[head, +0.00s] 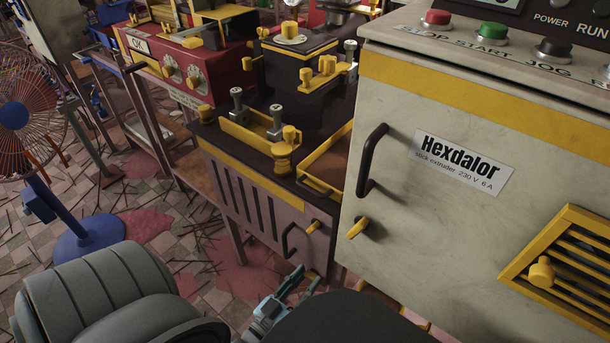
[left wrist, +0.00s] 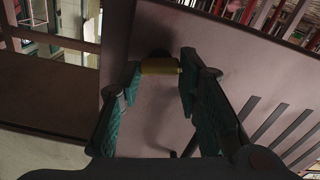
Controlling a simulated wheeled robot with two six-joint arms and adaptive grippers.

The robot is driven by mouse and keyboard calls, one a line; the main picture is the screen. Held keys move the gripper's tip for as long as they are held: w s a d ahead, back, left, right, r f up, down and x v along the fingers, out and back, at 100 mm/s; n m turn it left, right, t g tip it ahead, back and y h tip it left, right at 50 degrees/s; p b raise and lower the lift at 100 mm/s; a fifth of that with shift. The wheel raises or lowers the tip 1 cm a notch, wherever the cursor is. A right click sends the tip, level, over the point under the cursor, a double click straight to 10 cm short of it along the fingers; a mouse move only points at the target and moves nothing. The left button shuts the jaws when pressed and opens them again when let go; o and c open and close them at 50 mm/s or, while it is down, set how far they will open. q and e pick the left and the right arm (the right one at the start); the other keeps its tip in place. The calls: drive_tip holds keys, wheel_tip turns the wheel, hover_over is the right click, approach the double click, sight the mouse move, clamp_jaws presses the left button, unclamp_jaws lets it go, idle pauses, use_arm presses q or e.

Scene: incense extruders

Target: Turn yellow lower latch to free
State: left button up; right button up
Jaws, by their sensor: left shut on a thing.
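The yellow lower latch (left wrist: 160,65) sits on the pinkish door panel in the left wrist view. My left gripper (left wrist: 160,80) has its teal fingers on either side of this latch and is shut on it. In the head view my left gripper (head: 304,280) is low at the front of the pinkish slotted cabinet (head: 230,205), below its dark curved handle (head: 290,240). The lower latch is mostly hidden there by the fingers. A yellow upper latch (head: 313,226) shows above the handle. My right gripper is not in view.
The large cream Hexdalor cabinet (head: 430,240) stands close on the right, with a dark handle (head: 370,160) and a yellow latch (head: 357,228). A blue-based fan (head: 90,235) stands at left on the tiled floor. Sticks litter the floor.

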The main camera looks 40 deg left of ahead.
use_arm(q)
drive_tip(key=n, duration=0.6)
drive_tip(key=shift+a, duration=0.1)
drive_tip(key=n, duration=0.5)
drive_tip(key=shift+f+n+p, duration=0.15)
drive_tip(key=shift+n+p, duration=0.15)
drive_tip(key=shift+n, duration=0.1)
drive_tip(key=o, duration=1.1)
drive_tip(key=shift+o, duration=0.2)
